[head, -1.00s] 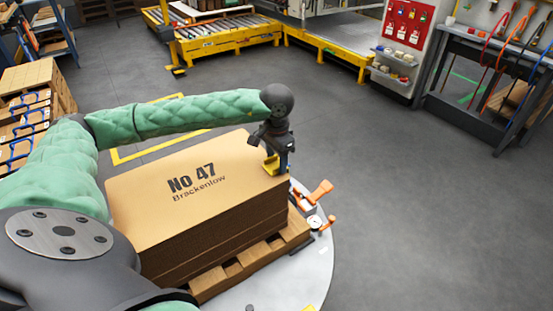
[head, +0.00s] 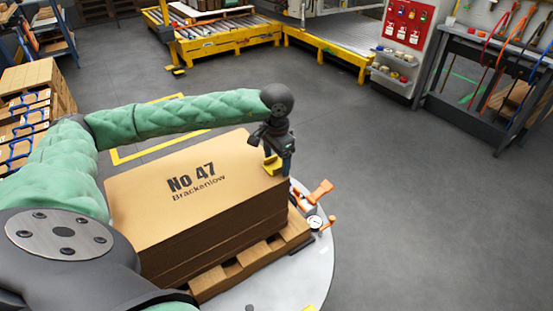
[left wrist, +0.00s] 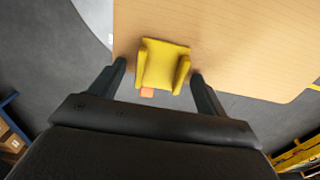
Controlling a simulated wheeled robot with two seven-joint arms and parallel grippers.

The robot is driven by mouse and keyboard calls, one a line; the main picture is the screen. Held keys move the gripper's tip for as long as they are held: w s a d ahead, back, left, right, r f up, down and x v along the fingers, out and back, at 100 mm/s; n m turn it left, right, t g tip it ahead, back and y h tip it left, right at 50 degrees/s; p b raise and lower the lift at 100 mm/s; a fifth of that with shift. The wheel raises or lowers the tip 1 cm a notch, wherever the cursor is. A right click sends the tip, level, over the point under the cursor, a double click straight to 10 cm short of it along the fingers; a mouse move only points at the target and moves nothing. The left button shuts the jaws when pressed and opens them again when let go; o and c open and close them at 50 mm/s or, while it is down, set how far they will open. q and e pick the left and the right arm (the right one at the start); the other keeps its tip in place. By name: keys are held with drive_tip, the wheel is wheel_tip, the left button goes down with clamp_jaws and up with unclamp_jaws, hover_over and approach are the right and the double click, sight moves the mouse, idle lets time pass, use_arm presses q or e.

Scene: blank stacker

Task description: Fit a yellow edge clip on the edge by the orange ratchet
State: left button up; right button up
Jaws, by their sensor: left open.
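A stack of flat brown cardboard blanks (head: 150,200), marked "No 47 Brackenlow", lies on a wooden pallet. A yellow edge clip (head: 271,165) sits at the stack's far right top edge; it also shows in the left wrist view (left wrist: 165,62), against the board's edge. My left gripper (head: 277,160) is at this clip. In the left wrist view its fingers (left wrist: 158,72) stand open on either side of the clip, with a gap at the left finger and a narrower one at the right. The orange ratchet (head: 319,190) is just right of that edge. My right gripper is not in view.
The pallet (head: 232,268) rests on a round grey table (head: 318,262). A round dial gauge (head: 314,222) with orange parts is beside the stack. A yellow piece (head: 307,308) shows at the bottom edge. Open floor lies to the right.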

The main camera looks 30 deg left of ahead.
use_arm(q)
drive_tip(key=shift+r, duration=0.35)
wheel_tip(320, 180, up, 6)
drive_tip(key=shift+f+b, duration=0.25)
drive_tip(key=shift+b, duration=0.15)
drive_tip(key=shift+r, duration=0.8)
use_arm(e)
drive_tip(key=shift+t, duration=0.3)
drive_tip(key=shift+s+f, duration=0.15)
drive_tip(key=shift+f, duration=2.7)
